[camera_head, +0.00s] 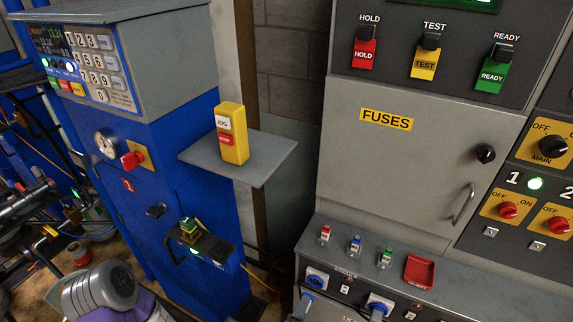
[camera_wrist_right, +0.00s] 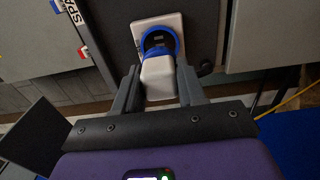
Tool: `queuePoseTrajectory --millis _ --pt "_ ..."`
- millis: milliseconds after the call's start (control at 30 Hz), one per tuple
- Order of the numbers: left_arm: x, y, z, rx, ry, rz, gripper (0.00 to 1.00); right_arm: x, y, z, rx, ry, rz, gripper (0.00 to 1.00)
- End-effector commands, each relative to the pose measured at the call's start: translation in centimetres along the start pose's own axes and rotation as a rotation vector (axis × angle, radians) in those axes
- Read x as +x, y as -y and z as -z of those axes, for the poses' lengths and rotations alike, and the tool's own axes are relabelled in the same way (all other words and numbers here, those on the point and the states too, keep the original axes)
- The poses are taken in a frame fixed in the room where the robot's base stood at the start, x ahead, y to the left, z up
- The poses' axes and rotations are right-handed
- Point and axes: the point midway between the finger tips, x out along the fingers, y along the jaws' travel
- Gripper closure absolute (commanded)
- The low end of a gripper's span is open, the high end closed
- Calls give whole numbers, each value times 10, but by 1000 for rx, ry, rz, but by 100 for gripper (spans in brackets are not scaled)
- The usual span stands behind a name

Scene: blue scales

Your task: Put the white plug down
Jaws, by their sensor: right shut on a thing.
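The white plug (camera_wrist_right: 157,75), with a blue collar, is between the fingers of my right gripper (camera_wrist_right: 159,88) in the right wrist view. The gripper is shut on its white body. The blue collar points at a white socket plate with a blue ring (camera_wrist_right: 143,28), right in front of it. I cannot tell whether the collar touches the socket. In the head view, this socket seems to be the left one (camera_head: 316,280) on the front of the grey bench, with the plug and fingertips (camera_head: 300,307) just below it at the bottom edge. My left gripper is not in view.
Another plug sits at the right socket (camera_head: 379,304). Red, blue and green fuses (camera_head: 355,244) and a red tray (camera_head: 418,270) are on the bench top. A yellow control box (camera_head: 232,133) stands on a grey shelf (camera_head: 270,155). The blue cabinet (camera_head: 190,140) stands at left.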

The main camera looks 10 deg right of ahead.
Motion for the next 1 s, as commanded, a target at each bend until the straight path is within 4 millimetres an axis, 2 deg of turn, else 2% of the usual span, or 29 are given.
queuePoseTrajectory --millis 167,267,367,500,633,800,1000 --pt "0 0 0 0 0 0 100 4 -13 1 0 -7 -7 100" --pt "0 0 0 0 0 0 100 12 -37 0 -1 -20 -17 100" --pt "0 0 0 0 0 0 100 21 -70 -5 -2 -38 -27 100" --pt "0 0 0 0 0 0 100 30 -113 -18 -5 -61 -29 100" --pt "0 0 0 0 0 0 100 34 -144 -32 -3 -77 -20 100" --pt "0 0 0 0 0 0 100 34 -165 -46 0 -89 -6 100" --pt "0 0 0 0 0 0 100 34 -171 -52 3 -92 0 100"
